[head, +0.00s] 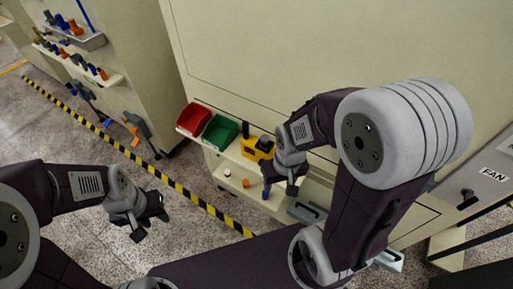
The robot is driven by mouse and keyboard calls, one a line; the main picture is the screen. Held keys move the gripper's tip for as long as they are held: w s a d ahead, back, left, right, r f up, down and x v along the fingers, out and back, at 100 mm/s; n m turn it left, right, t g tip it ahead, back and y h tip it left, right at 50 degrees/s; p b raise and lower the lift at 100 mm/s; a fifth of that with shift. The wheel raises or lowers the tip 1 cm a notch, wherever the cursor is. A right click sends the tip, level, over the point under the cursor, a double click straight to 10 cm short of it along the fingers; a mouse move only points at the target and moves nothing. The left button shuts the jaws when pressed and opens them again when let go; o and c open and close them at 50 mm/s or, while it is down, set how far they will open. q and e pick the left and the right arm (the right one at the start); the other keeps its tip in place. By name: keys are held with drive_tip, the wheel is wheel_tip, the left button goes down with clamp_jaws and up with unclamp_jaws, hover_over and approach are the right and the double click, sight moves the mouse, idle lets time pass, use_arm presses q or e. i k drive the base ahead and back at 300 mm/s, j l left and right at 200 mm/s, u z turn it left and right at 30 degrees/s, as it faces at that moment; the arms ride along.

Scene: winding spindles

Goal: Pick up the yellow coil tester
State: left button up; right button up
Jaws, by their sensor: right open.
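The yellow coil tester (257,148), with dark parts on top, sits on the upper ledge of the cream bench, right of the green bin. My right gripper (280,190) hangs just in front of it, lower and to the right. It is open, with nothing seen between its fingers, and apart from the tester. My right wrist passes close to the tester's right side. My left gripper (151,227) is over the floor at the left, far from the tester. Its fingers look apart and empty.
A red bin (193,118) and a green bin (220,132) stand left of the tester. Small white and orange pieces (246,183) lie on the lower shelf. A grey tray (307,212) lies right of my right gripper. A tool wall (75,55) stands at far left; striped tape (110,141) crosses the floor.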

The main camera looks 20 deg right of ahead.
sight(251, 149)
drive_tip(key=i+j+z, duration=0.1)
drive_tip(key=j+z, duration=0.3)
drive_tip(key=i+j+z, duration=0.1)
drive_tip(key=j+z, duration=0.15)
drive_tip(key=z, duration=0.2)
drive_tip(key=j+z, duration=0.65)
drive_tip(key=z, duration=0.15)
